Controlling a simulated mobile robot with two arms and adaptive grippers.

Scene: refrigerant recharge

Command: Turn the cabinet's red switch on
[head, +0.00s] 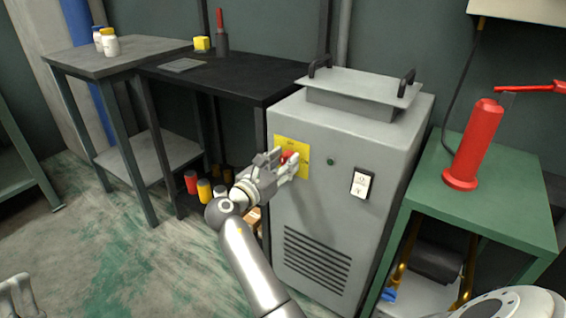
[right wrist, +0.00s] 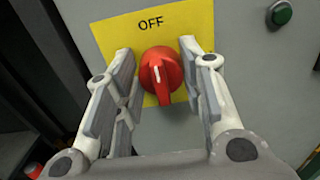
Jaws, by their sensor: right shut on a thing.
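The cabinet (head: 345,170) is a grey box with a yellow plate (head: 304,166) on its front. The red switch (head: 289,156) sits on that plate, partly covered by my right gripper (head: 284,163). My left gripper (head: 16,296) is only partly in view at the bottom left corner, away from the cabinet.
A green button (head: 330,162) and a black-and-white rocker switch (head: 361,183) are right of the plate. A green table (head: 520,205) with a red cylinder (head: 474,145) stands at the right. A black table (head: 240,72) stands at the left, with bottles (head: 204,190) below it.

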